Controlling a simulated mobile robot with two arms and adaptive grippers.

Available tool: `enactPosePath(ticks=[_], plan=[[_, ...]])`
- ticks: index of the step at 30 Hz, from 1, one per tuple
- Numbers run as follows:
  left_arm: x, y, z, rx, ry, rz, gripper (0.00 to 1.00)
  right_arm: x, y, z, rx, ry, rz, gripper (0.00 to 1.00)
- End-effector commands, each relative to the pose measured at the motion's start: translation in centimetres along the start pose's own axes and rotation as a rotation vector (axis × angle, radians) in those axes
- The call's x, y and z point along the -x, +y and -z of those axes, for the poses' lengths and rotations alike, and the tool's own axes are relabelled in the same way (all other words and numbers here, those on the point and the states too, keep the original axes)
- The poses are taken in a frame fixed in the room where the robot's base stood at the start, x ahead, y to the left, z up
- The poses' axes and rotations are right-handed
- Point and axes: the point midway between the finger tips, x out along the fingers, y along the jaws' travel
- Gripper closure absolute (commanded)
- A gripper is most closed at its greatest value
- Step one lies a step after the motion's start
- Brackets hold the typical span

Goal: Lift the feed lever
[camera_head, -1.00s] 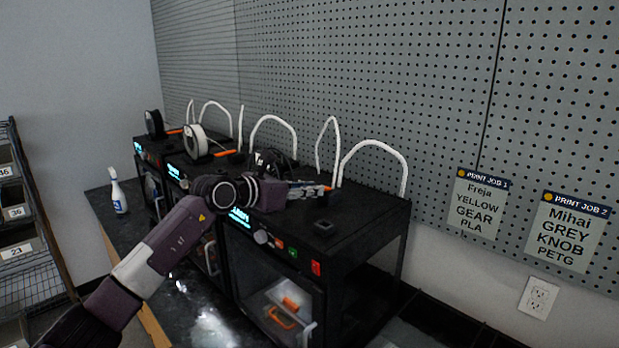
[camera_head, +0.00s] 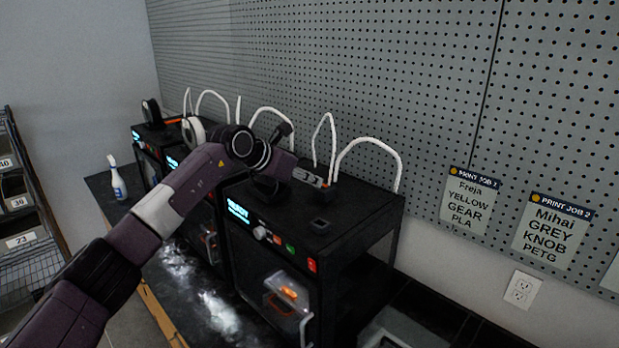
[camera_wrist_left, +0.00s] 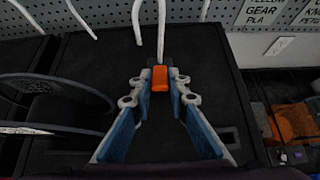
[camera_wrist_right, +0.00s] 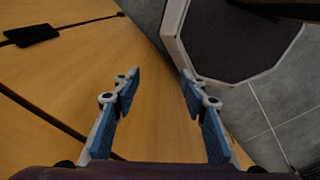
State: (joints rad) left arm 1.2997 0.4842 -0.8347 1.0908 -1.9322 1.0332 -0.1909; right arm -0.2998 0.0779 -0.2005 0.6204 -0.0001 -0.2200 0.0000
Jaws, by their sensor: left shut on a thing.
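The orange feed lever (camera_wrist_left: 160,79) is on top of the nearest black printer (camera_head: 352,207), by the foot of a white tube (camera_head: 323,145). My left gripper (camera_head: 324,184) is over the printer's top. In the left wrist view, the fingertips of my left gripper (camera_wrist_left: 160,88) are on either side of the lever and shut on it. In the head view the lever is mostly hidden by the fingers. My right gripper (camera_wrist_right: 160,75) shows only in its own wrist view, open and empty, above a wooden surface.
More printers with spools (camera_head: 193,132) stand in a row to the left. White tubes arch up behind the gripper. A pegboard (camera_head: 420,80) closes off the back. A spray bottle (camera_head: 117,180) stands at the far left. The printer's front has a lit screen (camera_head: 238,210) and buttons.

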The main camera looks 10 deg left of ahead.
Motion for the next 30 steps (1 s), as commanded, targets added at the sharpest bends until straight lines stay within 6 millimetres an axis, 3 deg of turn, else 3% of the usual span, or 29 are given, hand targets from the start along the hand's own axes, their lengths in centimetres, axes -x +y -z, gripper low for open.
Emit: enactPosePath(ticks=[5, 6, 11, 22, 30], plan=[[0.1, 0.1, -0.1, 0.0, -0.002, -0.002, 1.0, 0.0, 0.0, 0.0, 0.0, 0.0, -0.001, 0.6], [0.1, 0.1, -0.1, 0.0, -0.002, -0.002, 0.82, 0.0, 0.1, 0.0, 0.0, 0.0, -0.001, 0.6], [0.1, 0.1, -0.1, 0.0, -0.002, -0.001, 0.67, 0.0, 0.1, 0.0, 0.0, 0.0, -0.001, 0.6], [0.6, 0.1, -0.1, 0.0, -0.002, -0.002, 0.67, 0.0, 0.6, -0.1, 0.002, -0.001, -0.006, 0.6], [4.9, 0.2, -0.1, -0.002, -0.004, -0.004, 0.67, 0.0, 0.3, -0.1, 0.001, -0.001, -0.003, 0.6]])
